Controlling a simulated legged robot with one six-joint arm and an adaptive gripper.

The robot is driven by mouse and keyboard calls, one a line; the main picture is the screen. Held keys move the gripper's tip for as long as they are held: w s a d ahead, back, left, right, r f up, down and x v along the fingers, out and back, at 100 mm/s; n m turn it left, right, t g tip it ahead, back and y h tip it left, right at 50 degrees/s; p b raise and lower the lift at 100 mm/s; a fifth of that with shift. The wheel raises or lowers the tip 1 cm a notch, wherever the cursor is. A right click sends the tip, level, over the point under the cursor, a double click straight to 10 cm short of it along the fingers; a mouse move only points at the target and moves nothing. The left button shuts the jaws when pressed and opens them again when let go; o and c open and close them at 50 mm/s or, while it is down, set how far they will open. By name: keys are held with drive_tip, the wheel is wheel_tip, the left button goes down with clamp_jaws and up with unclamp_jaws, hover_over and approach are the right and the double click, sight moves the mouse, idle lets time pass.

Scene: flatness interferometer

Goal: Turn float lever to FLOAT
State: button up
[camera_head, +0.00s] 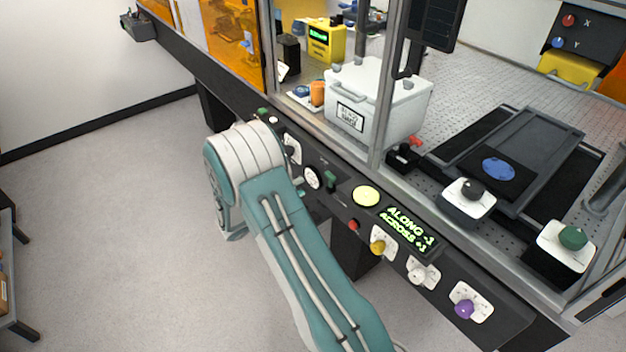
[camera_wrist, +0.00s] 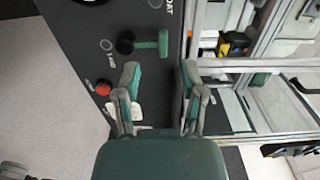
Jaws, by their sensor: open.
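The float lever (camera_wrist: 150,45) shows in the wrist view as a green bar on a stem, with a black round part (camera_wrist: 125,42) at its left. In the head view my arm hides most of the gripper.
A red button (camera_wrist: 103,87) lies left of my fingers in the wrist view. In the head view a yellow disc (camera_head: 366,195), a lit display (camera_head: 408,228) and several coloured knobs line the panel. A glazed enclosure with a white box (camera_head: 378,98) rises behind.

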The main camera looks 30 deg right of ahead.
drive_tip(key=shift+s+a, duration=0.1)
drive_tip(key=shift+a, duration=1.5)
